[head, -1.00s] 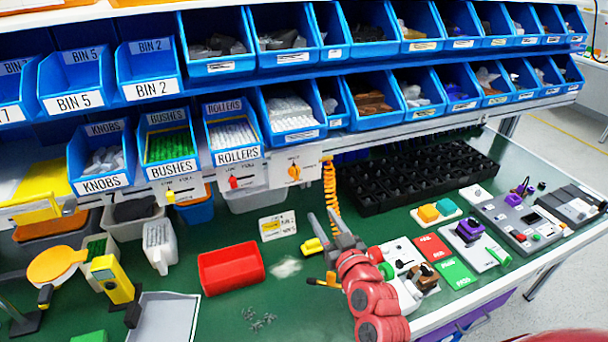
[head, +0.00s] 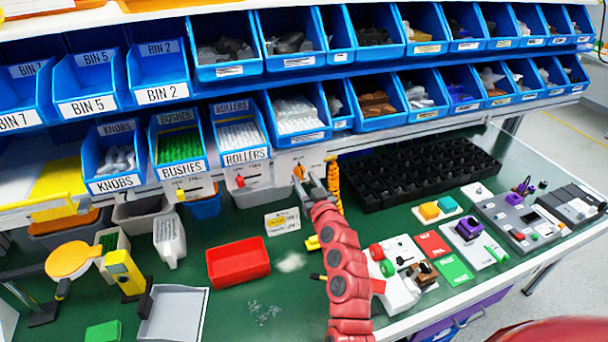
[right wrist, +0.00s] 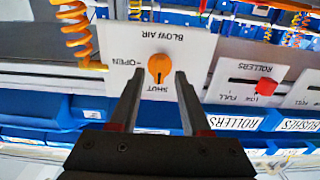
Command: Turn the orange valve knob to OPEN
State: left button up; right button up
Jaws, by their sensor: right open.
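The orange valve knob (right wrist: 159,68) sits on a white panel (right wrist: 196,48) marked BLOW AIR, seen upside down in the right wrist view. Its dark mark points at the SHUT label; the OPEN label is on the left in that picture. In the head view the knob (head: 298,172) shows at the panel under the bins, partly hidden by my right gripper (head: 310,181). That gripper is open, its two fingers pointing at the panel on either side of the knob. I cannot tell whether they touch it. My left gripper is not in view.
A coiled orange hose (head: 334,185) hangs beside the panel, close to my right gripper. A red slider (right wrist: 264,87) is on the neighbouring ROLLERS panel. Blue bins overhang above. A red tray (head: 238,264) and a black grid tray (head: 420,172) stand on the green bench.

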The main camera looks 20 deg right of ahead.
jog(key=shift+w, duration=0.6)
grip_shut()
